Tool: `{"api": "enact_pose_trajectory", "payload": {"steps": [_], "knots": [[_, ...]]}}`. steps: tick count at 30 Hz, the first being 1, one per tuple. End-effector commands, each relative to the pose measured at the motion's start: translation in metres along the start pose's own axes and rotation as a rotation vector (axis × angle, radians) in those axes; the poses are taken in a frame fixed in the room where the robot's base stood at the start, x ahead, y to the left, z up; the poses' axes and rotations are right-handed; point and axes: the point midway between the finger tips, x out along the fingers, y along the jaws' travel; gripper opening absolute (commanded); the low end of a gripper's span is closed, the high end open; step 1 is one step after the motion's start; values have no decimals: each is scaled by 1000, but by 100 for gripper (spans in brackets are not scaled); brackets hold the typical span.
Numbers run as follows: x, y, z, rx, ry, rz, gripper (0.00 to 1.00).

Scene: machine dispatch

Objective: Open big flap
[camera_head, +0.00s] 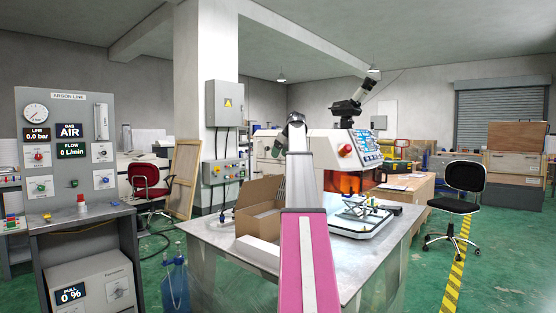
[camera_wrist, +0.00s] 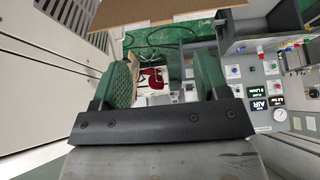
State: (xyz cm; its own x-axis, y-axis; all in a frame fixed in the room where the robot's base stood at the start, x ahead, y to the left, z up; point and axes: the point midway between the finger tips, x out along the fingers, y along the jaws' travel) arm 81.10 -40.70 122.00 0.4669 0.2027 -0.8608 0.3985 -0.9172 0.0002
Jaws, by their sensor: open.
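An open cardboard box (camera_head: 264,190) stands on the metal table (camera_head: 215,235) in the head view, left of my arm. Its raised flaps show; I cannot tell which one is the big flap. In the wrist view, which is upside down, a brown cardboard panel (camera_wrist: 165,10) crosses the top edge, apparently part of the box. My gripper (camera_wrist: 163,78) is open, with its green fingers apart and nothing between them. The panel lies beyond the fingertips, and I see no contact.
A white machine (camera_head: 333,150) with an orange window stands right of my arm on the same table. The argon panel (camera_head: 68,150) is at left. A red chair (camera_head: 148,182) and a black chair (camera_head: 463,190) stand on the green floor. A blue bottle (camera_head: 175,280) is by the table.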

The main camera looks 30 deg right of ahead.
Motion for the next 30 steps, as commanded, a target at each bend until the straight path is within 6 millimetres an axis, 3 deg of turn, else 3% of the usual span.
{"api": "enact_pose_trajectory", "payload": {"steps": [8, 14, 15, 24, 30], "knots": [[-1, 0, 0, 0, 0, 0, 68], [12, -3, 5, 28, 44, -32, 3], [19, -5, 7, 44, 72, -51, 0], [86, -25, 34, 322, 418, -321, 0], [112, -31, 61, 608, 677, -565, 0]]}}
